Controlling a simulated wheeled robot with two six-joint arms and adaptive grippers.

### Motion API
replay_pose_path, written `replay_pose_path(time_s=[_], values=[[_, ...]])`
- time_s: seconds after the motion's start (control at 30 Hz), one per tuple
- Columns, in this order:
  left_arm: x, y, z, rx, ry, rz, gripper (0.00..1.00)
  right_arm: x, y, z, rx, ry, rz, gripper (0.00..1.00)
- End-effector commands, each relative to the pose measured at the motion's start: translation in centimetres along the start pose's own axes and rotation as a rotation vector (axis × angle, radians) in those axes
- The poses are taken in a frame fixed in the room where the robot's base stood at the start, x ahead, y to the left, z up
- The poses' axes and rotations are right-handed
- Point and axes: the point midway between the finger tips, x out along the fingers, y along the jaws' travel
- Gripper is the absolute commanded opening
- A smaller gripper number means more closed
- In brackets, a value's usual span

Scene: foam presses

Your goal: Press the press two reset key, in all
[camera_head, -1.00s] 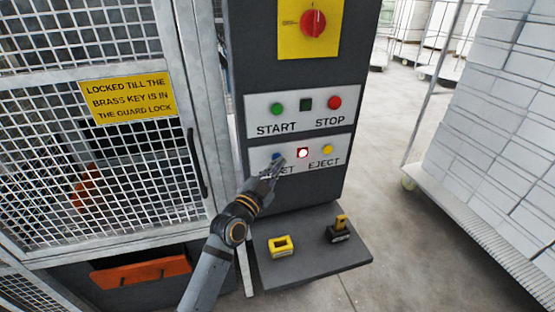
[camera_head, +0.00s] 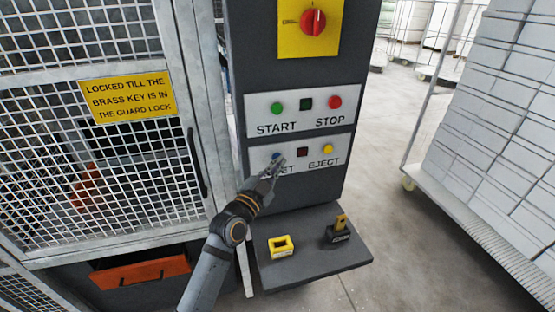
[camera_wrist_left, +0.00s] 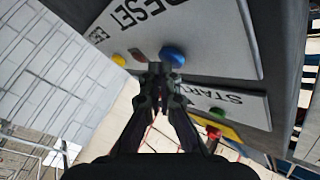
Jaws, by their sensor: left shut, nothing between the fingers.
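The blue reset key (camera_head: 276,155) is on the lower white panel (camera_head: 335,145) of the dark control column, above the partly covered RESET label. My left gripper (camera_head: 278,163) is shut and empty, its tips in front of the panel at the key's lower right. In the left wrist view the blue key (camera_wrist_left: 173,57) shows just beyond the shut fingertips (camera_wrist_left: 160,70). I cannot tell whether they touch it. The square lamp (camera_head: 303,152) between reset and eject is dark. The yellow eject key (camera_head: 327,149) is to its right. My right gripper is not in view.
Above are the green start key (camera_head: 277,107), red stop key (camera_head: 334,102) and red rotary switch (camera_head: 312,22). A shelf (camera_head: 300,267) below holds a yellow block (camera_head: 281,246) and a black-and-yellow piece (camera_head: 339,233). A mesh guard (camera_head: 140,160) stands left, a loaded cart (camera_head: 490,150) right.

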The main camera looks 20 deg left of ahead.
Motion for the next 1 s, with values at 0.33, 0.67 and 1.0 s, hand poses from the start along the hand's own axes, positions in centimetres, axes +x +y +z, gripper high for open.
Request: replay_pose_path(time_s=[0.33,0.67,1.0], values=[[-0.9,0.6,-0.6,0.000,0.000,0.000,0.00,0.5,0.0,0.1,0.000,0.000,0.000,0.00],[-1.8,1.6,-1.0,-0.005,0.001,0.000,0.00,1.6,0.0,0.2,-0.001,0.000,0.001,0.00],[-4.1,3.2,-2.6,-0.006,0.001,-0.001,0.00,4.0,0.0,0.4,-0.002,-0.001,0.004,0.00]])
